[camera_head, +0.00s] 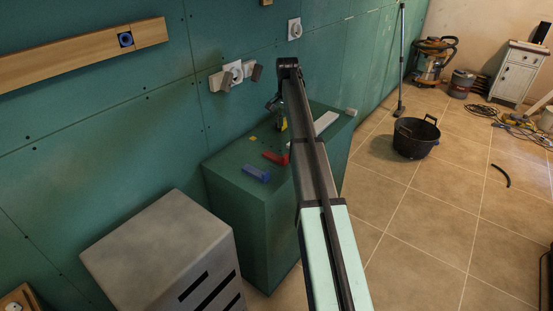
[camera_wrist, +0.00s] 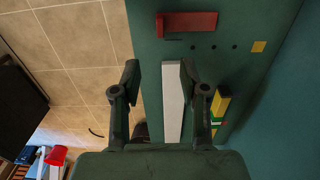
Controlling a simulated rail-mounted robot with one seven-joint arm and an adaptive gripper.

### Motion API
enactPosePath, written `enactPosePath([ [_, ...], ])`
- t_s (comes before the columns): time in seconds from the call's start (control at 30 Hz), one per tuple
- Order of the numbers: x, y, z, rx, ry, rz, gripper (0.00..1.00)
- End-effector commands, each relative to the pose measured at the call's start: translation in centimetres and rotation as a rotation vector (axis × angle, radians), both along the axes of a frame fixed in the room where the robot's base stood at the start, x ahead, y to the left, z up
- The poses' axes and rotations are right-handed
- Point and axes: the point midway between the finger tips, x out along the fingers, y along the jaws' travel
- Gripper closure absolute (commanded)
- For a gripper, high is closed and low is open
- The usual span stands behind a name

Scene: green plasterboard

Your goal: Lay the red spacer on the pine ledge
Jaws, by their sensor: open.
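The red spacer (camera_head: 275,158) lies on the green box-shaped bench, near the blue block; in the wrist view it (camera_wrist: 190,24) lies across the top, beyond my fingertips. My gripper (camera_wrist: 158,75) is open and empty above the bench edge, its fingers apart from the spacer. In the head view my arm hides part of the bench, and the fingers are hard to make out. A long pine board (camera_head: 85,52), which looks like the pine ledge, runs along the green wall at upper left, with a blue round piece near its right end.
On the green bench (camera_head: 235,188) are a blue block (camera_head: 256,174), a white strip (camera_wrist: 172,100), a yellow square (camera_wrist: 258,46) and a yellow-and-black tool (camera_wrist: 220,105). A grey cabinet (camera_head: 165,240) stands at front left. Wall sockets (camera_head: 235,72) stick out. Floor at right is open around a black bucket (camera_head: 415,138).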

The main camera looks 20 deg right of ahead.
Motion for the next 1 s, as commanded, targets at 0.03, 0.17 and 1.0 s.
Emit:
enactPosePath([
  [0.03,-0.2,0.1,-0.9,0.000,0.001,0.001,0.56],
  [0.17,-0.2,0.1,-3.4,0.000,0.001,0.002,0.56],
  [1.0,0.0,-0.1,-12.8,0.000,0.000,0.004,0.56],
])
